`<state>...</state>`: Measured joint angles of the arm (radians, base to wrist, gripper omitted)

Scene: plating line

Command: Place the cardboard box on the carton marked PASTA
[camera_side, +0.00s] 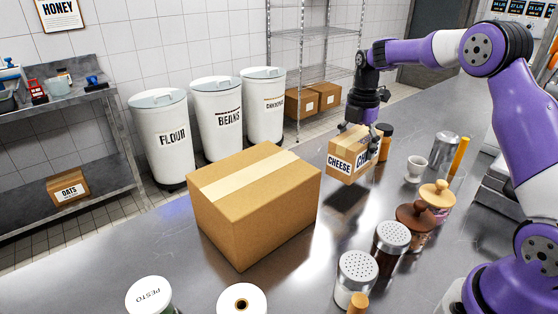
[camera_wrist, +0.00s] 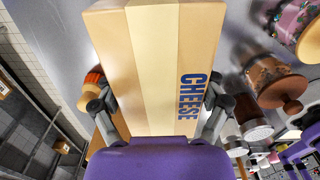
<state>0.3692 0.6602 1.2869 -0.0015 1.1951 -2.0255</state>
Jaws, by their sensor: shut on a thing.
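My gripper (camera_side: 362,134) is shut on a small cardboard box (camera_side: 341,167) with CHEESE labels. The box seems to hang just above the metal table. In the wrist view the fingers of my gripper (camera_wrist: 158,108) press on both sides of this cardboard box (camera_wrist: 150,50), which has a pale tape strip. A large brown carton (camera_side: 240,225) with a pale tape strip stands on the table, left of my gripper in the side view. Its top is clear and flat. No PASTA mark shows on the faces in view.
Shaker jars (camera_side: 357,275), wood-lidded jars (camera_side: 437,197) and a white cup (camera_side: 416,168) stand right of the carton. A dark-lidded jar (camera_side: 384,140) stands close behind the held box. White bins (camera_side: 160,140) line the wall. The table between carton and held box is clear.

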